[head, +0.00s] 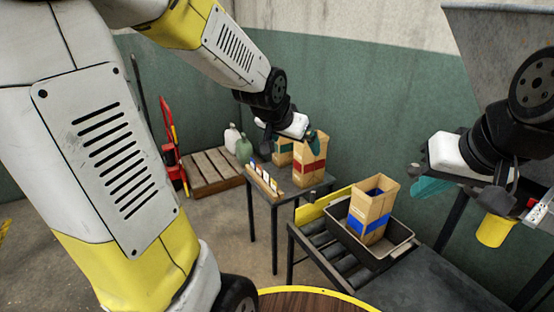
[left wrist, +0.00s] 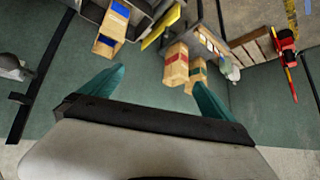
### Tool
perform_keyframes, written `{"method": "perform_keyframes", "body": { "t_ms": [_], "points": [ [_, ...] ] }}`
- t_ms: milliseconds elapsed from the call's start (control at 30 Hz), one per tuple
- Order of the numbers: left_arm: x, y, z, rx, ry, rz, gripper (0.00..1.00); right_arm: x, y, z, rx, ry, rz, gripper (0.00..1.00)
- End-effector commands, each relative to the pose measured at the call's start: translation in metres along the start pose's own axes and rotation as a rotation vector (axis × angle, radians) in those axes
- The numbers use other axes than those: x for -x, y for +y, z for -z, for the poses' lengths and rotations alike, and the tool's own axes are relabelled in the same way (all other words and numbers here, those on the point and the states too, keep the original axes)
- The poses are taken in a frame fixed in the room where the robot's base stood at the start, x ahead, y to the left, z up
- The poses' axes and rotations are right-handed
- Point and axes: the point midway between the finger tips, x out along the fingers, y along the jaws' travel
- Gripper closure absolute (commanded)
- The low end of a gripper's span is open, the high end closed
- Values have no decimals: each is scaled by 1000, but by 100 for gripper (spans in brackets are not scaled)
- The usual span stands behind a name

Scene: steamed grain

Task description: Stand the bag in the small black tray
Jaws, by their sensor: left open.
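A tan paper bag with a blue band (head: 369,208) stands upright inside a black tray (head: 397,252) on a roller conveyor. Its top looks open and dark blue inside. The bag also shows in the left wrist view (left wrist: 118,24). Two other tan bags stand on a small grey table, one with a red band (head: 310,166) and one with a green band (head: 285,151). My left gripper (head: 290,141) is open and empty above these two bags, its teal fingers wide apart. My right gripper (head: 447,182) is to the right of the blue-banded bag, apart from it; its finger gap is unclear.
A rack of small cards (head: 263,180) sits on the small table's front edge. A yellow cup-like thing (head: 495,231) is below my right arm. A wooden pallet (head: 211,170), jugs (head: 243,149) and a red hand truck (head: 170,150) stand at the back left. Floor between table and pallet is clear.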

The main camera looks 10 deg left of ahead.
Motion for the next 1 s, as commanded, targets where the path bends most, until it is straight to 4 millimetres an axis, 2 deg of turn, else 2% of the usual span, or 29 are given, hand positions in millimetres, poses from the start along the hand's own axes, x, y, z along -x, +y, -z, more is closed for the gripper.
{"method": "perform_keyframes", "body": {
  "t_ms": [33, 200, 300, 400, 567, 1000],
  "points": [
    [30, -2, -10, 40, -13, 11, 0, 0, 0, 0, 0, 0, 0, 100],
    [101, 6, -58, 176, -91, -6, 0, 0, 0, 0, 0, 0, 0, 100],
    [130, 16, -84, 232, -126, -30, 0, 0, 0, 0, 0, 0, 0, 100],
    [147, 24, -101, 268, -150, -54, 0, 0, 0, 0, 0, 0, 0, 100],
    [157, 30, -113, 289, -169, -71, 0, 0, 0, 0, 0, 0, 0, 100],
    [157, 30, -113, 289, -169, -71, 0, 0, 0, 0, 0, 0, 0, 100]
  ]
}}
